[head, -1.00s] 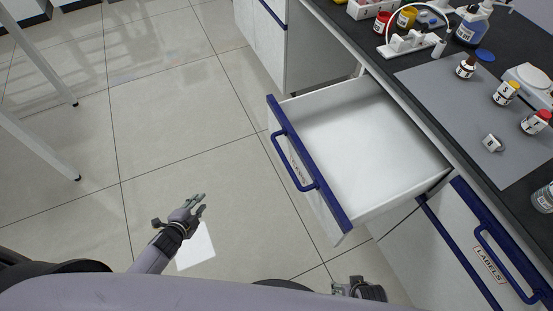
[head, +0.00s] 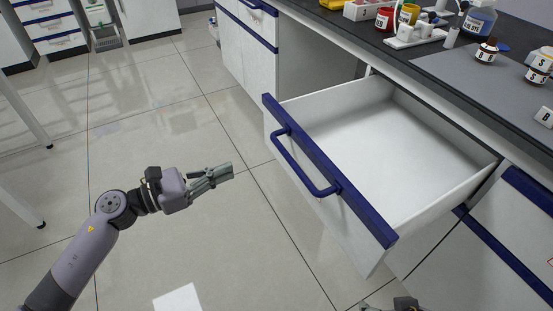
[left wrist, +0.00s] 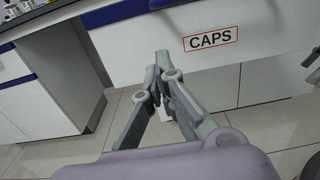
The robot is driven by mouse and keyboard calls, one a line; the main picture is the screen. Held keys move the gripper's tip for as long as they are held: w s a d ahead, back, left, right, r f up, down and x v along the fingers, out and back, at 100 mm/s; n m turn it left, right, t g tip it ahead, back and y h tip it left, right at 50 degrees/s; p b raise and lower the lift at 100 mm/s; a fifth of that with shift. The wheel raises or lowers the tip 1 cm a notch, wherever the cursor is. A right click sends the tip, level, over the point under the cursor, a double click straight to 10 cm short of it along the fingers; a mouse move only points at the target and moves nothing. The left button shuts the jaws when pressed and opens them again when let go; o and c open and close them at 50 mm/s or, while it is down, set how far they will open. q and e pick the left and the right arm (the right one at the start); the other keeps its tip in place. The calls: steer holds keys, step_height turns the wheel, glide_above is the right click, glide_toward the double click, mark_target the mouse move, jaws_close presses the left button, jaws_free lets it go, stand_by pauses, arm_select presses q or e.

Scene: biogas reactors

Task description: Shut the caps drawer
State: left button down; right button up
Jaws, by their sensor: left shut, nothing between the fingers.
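The caps drawer (head: 385,150) is pulled out of the bench and looks empty inside. Its front has a blue top edge and a blue bar handle (head: 302,165). In the left wrist view, its white front (left wrist: 275,45) carries a label reading CAPS (left wrist: 211,39). My left gripper (head: 230,172) is shut and empty, in front of the drawer and to the left of the handle, apart from it. In the left wrist view the fingers (left wrist: 162,60) point toward the drawer front. Only a small piece of my right gripper (head: 404,303) shows at the bottom edge.
The dark bench top (head: 400,50) holds bottles, a white rack and a grey mat (head: 470,70). Closed cabinets with blue trim stand on both sides of the drawer. A white table leg (head: 25,115) is at the far left.

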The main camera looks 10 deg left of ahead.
mark_target(287, 147)
arm_select(q)
steer(key=p+x, duration=0.1)
steer(key=x, duration=1.2)
steer(key=shift+w+d, duration=0.3)
arm_select(e)
steer(key=s, duration=0.1)
steer(key=s+d+g, duration=0.1)
steer(key=s, duration=0.1)
steer(key=shift+s+f+g, duration=0.1)
steer(key=shift+f+g, duration=0.1)
steer(key=shift+g, duration=0.1)
